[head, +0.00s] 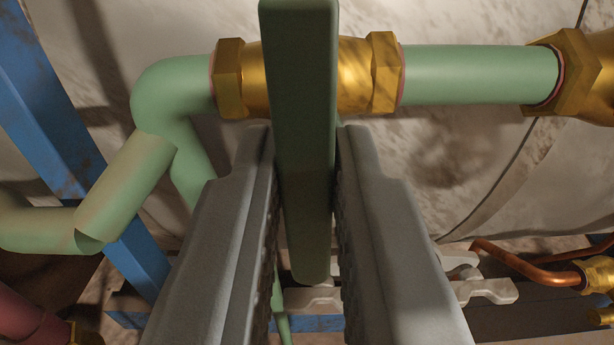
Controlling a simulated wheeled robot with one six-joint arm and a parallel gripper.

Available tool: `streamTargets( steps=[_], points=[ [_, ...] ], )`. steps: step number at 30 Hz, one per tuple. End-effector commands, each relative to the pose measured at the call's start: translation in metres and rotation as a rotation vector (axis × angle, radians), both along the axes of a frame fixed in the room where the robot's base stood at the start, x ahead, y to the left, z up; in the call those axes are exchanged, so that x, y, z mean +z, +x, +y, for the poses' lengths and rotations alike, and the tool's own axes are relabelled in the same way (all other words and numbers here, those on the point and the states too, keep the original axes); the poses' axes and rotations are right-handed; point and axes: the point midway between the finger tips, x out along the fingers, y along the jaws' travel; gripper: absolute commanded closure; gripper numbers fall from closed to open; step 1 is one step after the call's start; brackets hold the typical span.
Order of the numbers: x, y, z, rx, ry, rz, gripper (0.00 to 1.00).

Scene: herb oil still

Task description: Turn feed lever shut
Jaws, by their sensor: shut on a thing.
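The feed lever (300,95) is a long green bar. It runs from the top edge of the head view down between my jaws, across the green pipe line. Behind it is a brass valve body (368,75) with hexagonal ends, partly hidden by the lever. My gripper (305,160) has one grey jaw on each side of the lever and is shut on it. The lever's lower end shows between the jaws. The lever's pivot is not visible.
Green pipe (480,75) runs right to another brass fitting (572,75). Bent green pipe (165,95) lies left, near a blue beam (40,100). A pale stained tank wall (450,150) stands behind. Copper tubing (525,270) and grey levers (485,290) sit at lower right.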

Motion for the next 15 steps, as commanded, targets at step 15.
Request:
streamTargets(
  steps=[15],
  points=[
    [-0.0014,-0.0001,0.0,0.0,0.004,0.002,0.66]
  ],
)
